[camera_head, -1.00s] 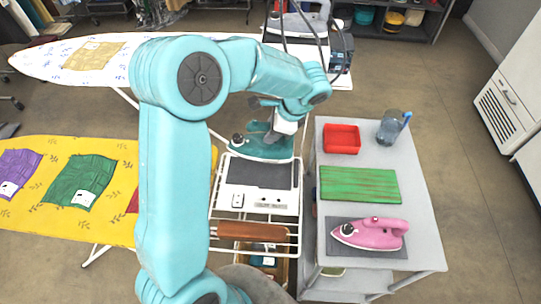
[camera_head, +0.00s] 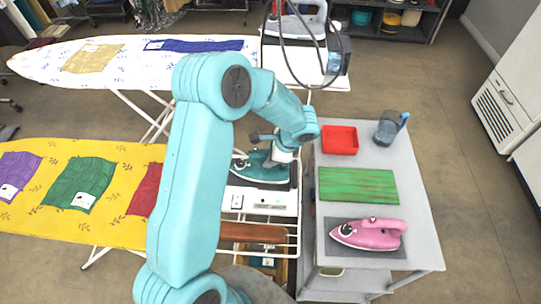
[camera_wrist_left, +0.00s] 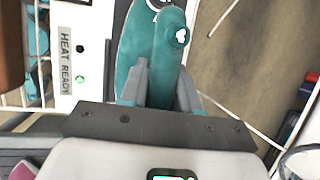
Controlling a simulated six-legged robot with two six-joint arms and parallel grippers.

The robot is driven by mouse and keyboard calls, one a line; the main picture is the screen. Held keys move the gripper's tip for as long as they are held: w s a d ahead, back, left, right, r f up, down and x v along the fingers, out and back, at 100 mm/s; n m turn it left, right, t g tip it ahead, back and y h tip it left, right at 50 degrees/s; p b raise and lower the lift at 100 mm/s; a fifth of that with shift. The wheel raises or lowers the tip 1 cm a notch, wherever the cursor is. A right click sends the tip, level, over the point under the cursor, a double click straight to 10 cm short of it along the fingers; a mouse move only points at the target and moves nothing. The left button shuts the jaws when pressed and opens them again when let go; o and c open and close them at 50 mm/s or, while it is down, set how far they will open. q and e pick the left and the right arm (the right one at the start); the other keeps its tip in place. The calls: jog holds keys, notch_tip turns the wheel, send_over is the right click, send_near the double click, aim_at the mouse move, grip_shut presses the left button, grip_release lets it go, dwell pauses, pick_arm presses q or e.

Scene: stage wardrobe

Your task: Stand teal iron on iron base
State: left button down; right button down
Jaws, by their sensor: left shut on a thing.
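The teal iron (camera_head: 258,170) is at the dark pad of the white iron base (camera_head: 262,208), on the wire rack left of the grey cart. My left gripper (camera_head: 283,155) is shut on the teal iron's handle from above. In the left wrist view the two grey fingers (camera_wrist_left: 160,92) close around the teal iron (camera_wrist_left: 150,45). The base (camera_wrist_left: 92,25) shows there too, with its "HEAT READY" label and a green light. Whether the iron's sole touches the pad cannot be told. My right gripper is not in view.
A yellow ironing board (camera_head: 110,225) stands at left, a white one (camera_head: 130,60) behind.

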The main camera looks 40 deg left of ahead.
pick_arm(q)
jog(key=shift+f, duration=0.15)
jog(key=c, duration=0.8)
grip_release()
jog(key=shift+w, duration=0.1)
jog(key=shift+r, duration=0.35)
jog(key=b+v, duration=0.1)
jog(key=v, duration=1)
jog(key=shift+d+r, duration=0.25)
jog(key=shift+w, duration=0.1)
